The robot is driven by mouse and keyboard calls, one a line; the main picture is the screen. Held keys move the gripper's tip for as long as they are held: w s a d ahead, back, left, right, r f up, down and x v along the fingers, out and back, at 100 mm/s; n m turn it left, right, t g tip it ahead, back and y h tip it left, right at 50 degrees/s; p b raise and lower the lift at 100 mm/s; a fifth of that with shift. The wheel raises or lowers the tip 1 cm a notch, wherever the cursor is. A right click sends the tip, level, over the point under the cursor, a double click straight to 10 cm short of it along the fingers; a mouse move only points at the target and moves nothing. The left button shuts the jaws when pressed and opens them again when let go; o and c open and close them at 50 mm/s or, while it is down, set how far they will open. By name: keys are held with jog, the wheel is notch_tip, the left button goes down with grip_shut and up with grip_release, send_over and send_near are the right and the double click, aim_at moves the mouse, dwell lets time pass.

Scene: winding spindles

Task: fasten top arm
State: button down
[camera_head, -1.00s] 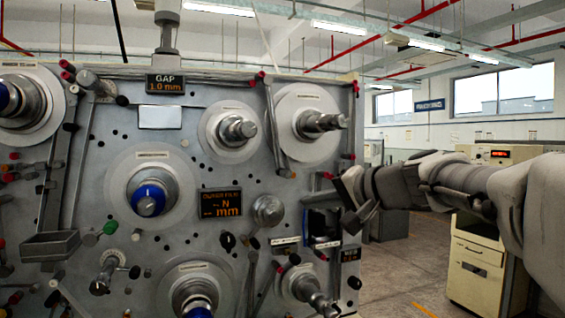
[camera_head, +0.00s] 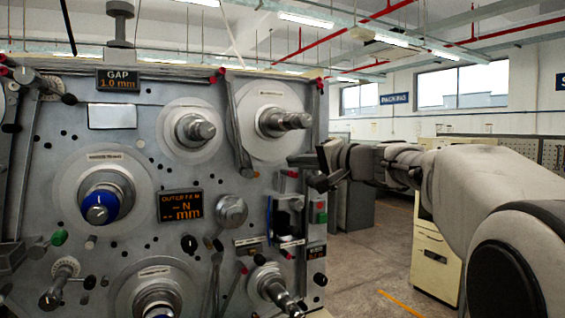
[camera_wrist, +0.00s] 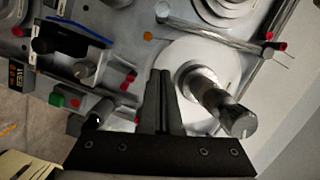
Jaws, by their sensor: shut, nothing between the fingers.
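The top arm (camera_head: 239,125) is a grey metal bar on the panel, just left of the upper right spindle (camera_head: 284,121). It hangs nearly straight down from red-tipped ends near the panel's top edge. In the wrist view the top arm (camera_wrist: 210,36) lies across the top, apart from my fingers, and the spindle (camera_wrist: 225,108) sticks out right of them. My gripper (camera_head: 298,160) is in front of the panel's right side, below that spindle. In the wrist view my gripper (camera_wrist: 161,76) has its two fingers together and empty. Whether the fingertips touch the panel cannot be told.
A dark recess with a blue edge (camera_wrist: 75,30) and a green button (camera_wrist: 57,100) lie left of my fingers in the wrist view. Other spindles, including a blue-ringed one (camera_head: 100,204), project from the panel. A cream cabinet (camera_head: 437,255) stands right, beyond open floor.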

jog(key=w+a+f+p, duration=0.1)
jog(key=w+a+p, duration=0.1)
jog(key=w+a, duration=0.3)
jog(key=shift+a+f+p, duration=0.4)
jog(key=shift+a, duration=1.3)
jog(key=shift+f, duration=0.1)
jog(key=s+a+b, duration=0.1)
jog(key=a+b, duration=0.1)
jog(key=s+a+m+b, duration=0.1)
jog(key=a+b, duration=0.1)
jog(key=s+a+m+b, duration=0.1)
jog(key=a+b, duration=0.1)
jog(key=a, duration=0.1)
jog(key=shift+a+f+y+b, duration=0.1)
jog(key=shift+f+y+b, duration=0.2)
jog(key=shift+b, duration=0.1)
jog(key=shift+s, duration=0.1)
